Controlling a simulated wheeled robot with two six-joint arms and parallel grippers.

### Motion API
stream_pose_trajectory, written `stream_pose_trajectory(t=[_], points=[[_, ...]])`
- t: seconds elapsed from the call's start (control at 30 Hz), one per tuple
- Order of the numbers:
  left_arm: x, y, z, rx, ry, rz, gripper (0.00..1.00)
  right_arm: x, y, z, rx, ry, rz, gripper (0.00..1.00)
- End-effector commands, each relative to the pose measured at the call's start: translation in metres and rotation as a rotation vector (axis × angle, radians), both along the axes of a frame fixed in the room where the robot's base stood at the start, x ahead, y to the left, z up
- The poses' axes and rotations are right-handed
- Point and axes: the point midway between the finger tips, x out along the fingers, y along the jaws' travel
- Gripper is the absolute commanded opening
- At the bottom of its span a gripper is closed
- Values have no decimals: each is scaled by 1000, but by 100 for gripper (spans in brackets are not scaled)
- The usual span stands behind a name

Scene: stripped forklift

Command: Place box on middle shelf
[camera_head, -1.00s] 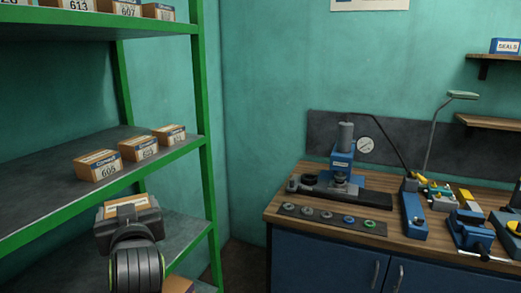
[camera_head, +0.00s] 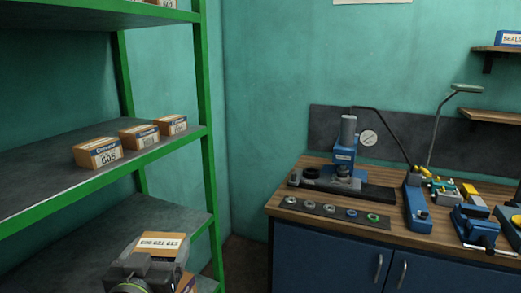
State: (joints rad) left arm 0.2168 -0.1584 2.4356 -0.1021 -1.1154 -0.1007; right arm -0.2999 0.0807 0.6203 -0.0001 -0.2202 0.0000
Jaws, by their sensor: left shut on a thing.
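My left gripper (camera_head: 142,272) is at the bottom of the picture, shut on a cardboard box (camera_head: 160,243) with a white number label on its top. The box is below the level of the middle shelf (camera_head: 50,177) and in front of the lower shelf, clear of the middle shelf's edge. My gripper hides the near part of the box. The middle shelf bears three cardboard boxes in a row: a near one marked 608 (camera_head: 98,153), a second (camera_head: 139,136) and a far one (camera_head: 172,125). My right gripper is not in view.
A green shelf post (camera_head: 211,185) stands right of the held box. The upper shelf (camera_head: 100,17) hangs above. Another box (camera_head: 186,284) shows partly low on the lower shelf (camera_head: 100,238). The middle shelf is bare left of its boxes. A workbench (camera_head: 290,216) stands to the right.

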Motion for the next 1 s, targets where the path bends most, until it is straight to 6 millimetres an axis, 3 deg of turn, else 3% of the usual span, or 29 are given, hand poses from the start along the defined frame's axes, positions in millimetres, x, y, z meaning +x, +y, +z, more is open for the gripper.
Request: stream_pose_trajectory(t=[0.37, 1.0], points=[[-2, -6, -4, 0, 1, -38, 52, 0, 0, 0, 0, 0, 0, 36], [-27, -83, -47, -1, 2, -511, 52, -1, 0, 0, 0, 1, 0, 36]])
